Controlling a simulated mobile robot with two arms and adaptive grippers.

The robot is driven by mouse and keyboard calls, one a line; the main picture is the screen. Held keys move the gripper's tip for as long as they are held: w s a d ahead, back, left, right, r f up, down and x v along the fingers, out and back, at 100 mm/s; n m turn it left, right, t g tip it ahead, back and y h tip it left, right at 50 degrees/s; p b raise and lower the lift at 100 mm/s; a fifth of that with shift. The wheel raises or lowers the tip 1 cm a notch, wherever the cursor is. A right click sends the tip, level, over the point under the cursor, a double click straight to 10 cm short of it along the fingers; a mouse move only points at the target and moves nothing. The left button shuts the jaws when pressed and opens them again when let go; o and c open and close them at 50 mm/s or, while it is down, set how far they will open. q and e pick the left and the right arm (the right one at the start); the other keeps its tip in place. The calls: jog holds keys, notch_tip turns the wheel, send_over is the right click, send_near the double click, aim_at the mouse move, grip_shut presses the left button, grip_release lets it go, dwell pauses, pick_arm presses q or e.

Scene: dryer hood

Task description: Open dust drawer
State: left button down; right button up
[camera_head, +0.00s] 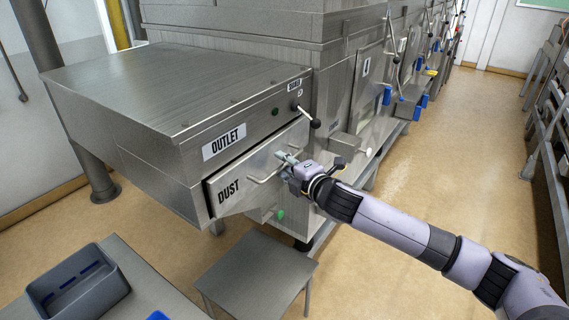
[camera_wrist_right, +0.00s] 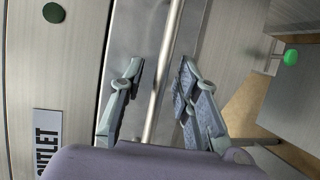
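The dust drawer (camera_head: 240,183) is a metal front labelled DUST, low on the outlet hood. A dark gap shows along its left edge; I cannot tell how far out it stands. Its bar handle (camera_head: 263,176) is partly hidden by my right gripper (camera_head: 284,161). In the right wrist view, the handle (camera_wrist_right: 163,75) runs between the two fingers of my right gripper (camera_wrist_right: 161,72). The fingers are open, one on each side of the bar, with a visible gap to it on both sides. My left gripper is not in view.
The OUTLET panel (camera_head: 223,142) and a lever with a black knob (camera_head: 314,123) sit above the drawer. A low metal table (camera_head: 255,272) stands below it. A grey bin (camera_head: 78,287) is at lower left. The floor to the right is clear.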

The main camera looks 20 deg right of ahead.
jog(key=shift+c, duration=0.6)
grip_shut()
dwell(0.3)
